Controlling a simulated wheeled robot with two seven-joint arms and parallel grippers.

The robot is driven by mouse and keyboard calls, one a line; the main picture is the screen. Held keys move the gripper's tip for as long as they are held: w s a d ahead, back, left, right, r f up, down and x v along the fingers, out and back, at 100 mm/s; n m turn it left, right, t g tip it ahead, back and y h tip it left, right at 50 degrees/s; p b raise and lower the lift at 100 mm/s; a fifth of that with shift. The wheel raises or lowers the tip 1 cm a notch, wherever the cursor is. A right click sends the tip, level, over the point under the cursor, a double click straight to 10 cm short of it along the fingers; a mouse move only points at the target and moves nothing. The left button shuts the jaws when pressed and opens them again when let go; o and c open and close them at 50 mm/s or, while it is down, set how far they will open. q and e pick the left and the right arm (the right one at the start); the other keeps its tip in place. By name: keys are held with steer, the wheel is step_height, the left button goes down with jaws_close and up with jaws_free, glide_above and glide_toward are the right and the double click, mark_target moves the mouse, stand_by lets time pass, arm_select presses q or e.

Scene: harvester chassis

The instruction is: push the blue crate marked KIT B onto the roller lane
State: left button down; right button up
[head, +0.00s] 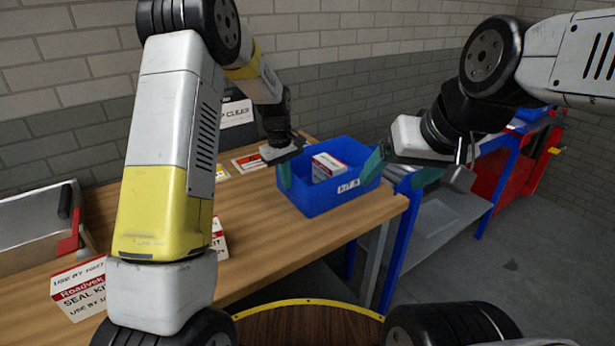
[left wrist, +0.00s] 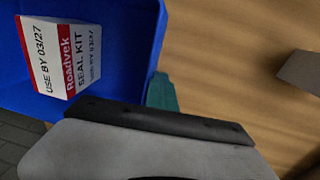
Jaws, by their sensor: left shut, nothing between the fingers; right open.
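A blue crate (head: 318,200) sits on the wooden bench near its right end. Its white label starts with KIT; the last letter is too small to read surely. A white and red box (head: 328,167) lies inside, and in the left wrist view this box (left wrist: 62,55) reads Roadvek SEAL KIT. My left gripper (head: 284,177) is shut and empty, its teal fingers at the crate's left wall; in the left wrist view they (left wrist: 161,93) are right beside the crate (left wrist: 130,60), contact unclear. My right gripper (head: 400,172) is open, at the crate's right side, one finger close to the wall.
The wooden bench (head: 262,240) ends just right of the crate. Beyond stands a blue-framed structure (head: 500,182), its top partly hidden by my right arm. A seal kit box (head: 80,290) and a grey metal tray (head: 30,220) are at the left.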

mark_target(325, 163)
arm_select(q)
steer(key=shift+w+d+f, duration=0.15)
steer(key=shift+w+d, duration=1.6)
steer(key=shift+d, duration=0.85)
steer(key=shift+w+d+f, duration=0.15)
steer(key=shift+w+d, duration=1.65)
steer(key=shift+d, duration=0.85)
steer(key=shift+w+d+f, duration=0.15)
steer(key=shift+w+d, duration=1.6)
steer(key=shift+d, duration=0.85)
steer(key=shift+s+a, duration=0.65)
steer(key=shift+a, duration=0.3)
steer(key=shift+s+a, duration=0.65)
steer(key=shift+a, duration=0.3)
